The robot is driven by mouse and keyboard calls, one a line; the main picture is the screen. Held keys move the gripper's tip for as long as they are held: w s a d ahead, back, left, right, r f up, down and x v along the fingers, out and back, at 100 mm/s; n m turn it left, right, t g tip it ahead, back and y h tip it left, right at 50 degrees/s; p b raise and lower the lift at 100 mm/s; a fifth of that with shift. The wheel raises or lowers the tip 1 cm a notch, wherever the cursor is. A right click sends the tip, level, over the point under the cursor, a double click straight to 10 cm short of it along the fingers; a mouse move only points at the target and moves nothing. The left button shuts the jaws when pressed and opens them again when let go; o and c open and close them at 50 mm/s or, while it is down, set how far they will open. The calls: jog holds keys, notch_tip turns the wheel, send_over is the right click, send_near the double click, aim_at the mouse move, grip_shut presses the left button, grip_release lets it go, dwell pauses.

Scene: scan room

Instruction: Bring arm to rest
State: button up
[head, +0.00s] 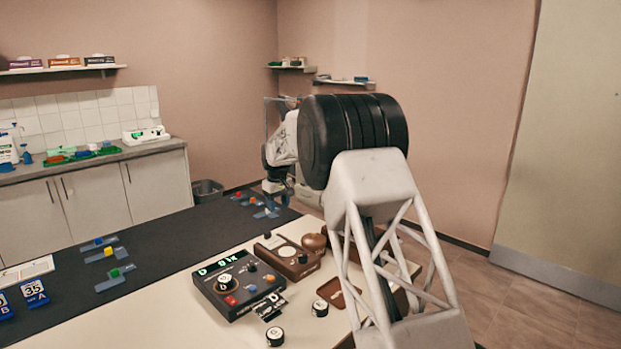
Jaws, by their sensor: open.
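My arm rises from the bottom right of the head view, with a white lattice link and a large black joint. Its far part reaches to the left and away, above the dark mat (215,228). My gripper (277,193) is small in this view and points down over the far end of the mat. It is open, and I see nothing held in it. The black joint and the wrist hide part of it. Small blue holders with coloured pieces (266,207) stand near it on the mat.
A black control box (238,283) with a lit display and a brown device (288,256) stand on the table. A brown tray (339,292) and round labelled pieces (275,336) are close by. More blue holders (108,252) lie to the left. A counter (90,163) stands behind.

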jog(key=s+d+r+m, duration=0.1)
jog(key=s+d+r, duration=0.55)
jog(key=s, duration=0.45)
jog(key=s+d+r+m+t, duration=0.1)
jog(key=s+d+r+m, duration=0.1)
jog(key=s+d+r, duration=0.65)
jog(key=s+d+r+m, duration=0.15)
jog(key=s+d, duration=0.45)
jog(key=s, duration=0.8)
jog(key=s+d+f+m, duration=0.1)
jog(key=s+d+f, duration=0.1)
jog(key=s, duration=1)
jog(key=s+d+f+m+t, duration=0.1)
jog(key=s+d+f, duration=0.2)
jog(key=s, duration=1)
jog(key=s+d+f+m, duration=0.1)
jog(key=s+d+f, duration=0.2)
jog(key=s, duration=1)
jog(key=shift+d+m, duration=0.35)
jog(key=shift+d, duration=0.45)
